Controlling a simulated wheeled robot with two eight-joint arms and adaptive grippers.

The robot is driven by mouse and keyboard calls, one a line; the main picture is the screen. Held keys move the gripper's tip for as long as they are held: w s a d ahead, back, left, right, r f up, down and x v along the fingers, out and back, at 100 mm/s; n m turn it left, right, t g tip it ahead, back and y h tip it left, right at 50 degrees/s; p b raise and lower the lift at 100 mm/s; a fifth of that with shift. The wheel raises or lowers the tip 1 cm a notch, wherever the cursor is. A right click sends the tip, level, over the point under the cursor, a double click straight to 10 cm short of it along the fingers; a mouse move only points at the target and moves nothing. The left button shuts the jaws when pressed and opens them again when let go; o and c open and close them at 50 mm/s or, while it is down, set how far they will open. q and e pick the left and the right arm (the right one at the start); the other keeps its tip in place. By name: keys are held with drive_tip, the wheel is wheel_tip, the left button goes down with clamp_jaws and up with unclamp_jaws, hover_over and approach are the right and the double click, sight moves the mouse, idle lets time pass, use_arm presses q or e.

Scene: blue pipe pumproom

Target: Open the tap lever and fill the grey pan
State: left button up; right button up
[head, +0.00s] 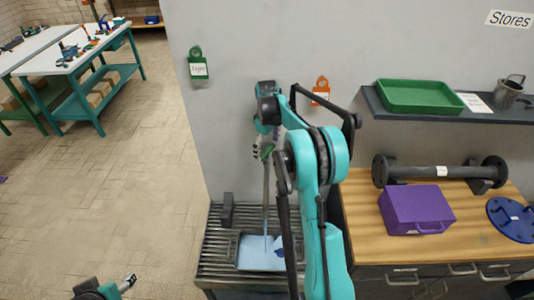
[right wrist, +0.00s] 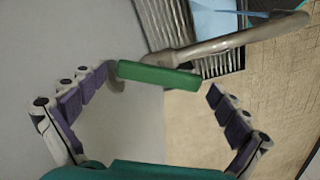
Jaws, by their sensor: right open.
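The green tap lever (right wrist: 158,77) lies between the spread fingers of my right gripper (right wrist: 150,105) in the right wrist view, with space on both sides. In the head view my right gripper (head: 265,140) is at the wall by the lever (head: 267,151), partly hidden by my arm. The tap's grey pipe (right wrist: 215,45) curves out from the wall. A thin blue streak, apparently water, runs from its spout end. The pan (head: 243,258) sits below on the slatted grate and looks light blue inside; my arm hides its right part. My left gripper (head: 124,284) is at the bottom left.
A slatted metal grate (head: 218,262) holds the pan and a dark grey block (head: 227,211). To the right, a wooden bench (head: 367,220) carries a purple case (head: 416,209) and a flanged pipe (head: 440,172). A shelf above holds a green tray (head: 418,97). Open floor lies left.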

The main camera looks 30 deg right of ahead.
drive_tip(key=shift+f, duration=0.85)
drive_tip(key=c, duration=1)
drive_tip(key=shift+m, duration=0.4)
drive_tip(key=m, duration=0.5)
drive_tip(key=shift+m, duration=0.4)
drive_tip(key=m, duration=0.5)
drive_tip(key=shift+m, duration=0.4)
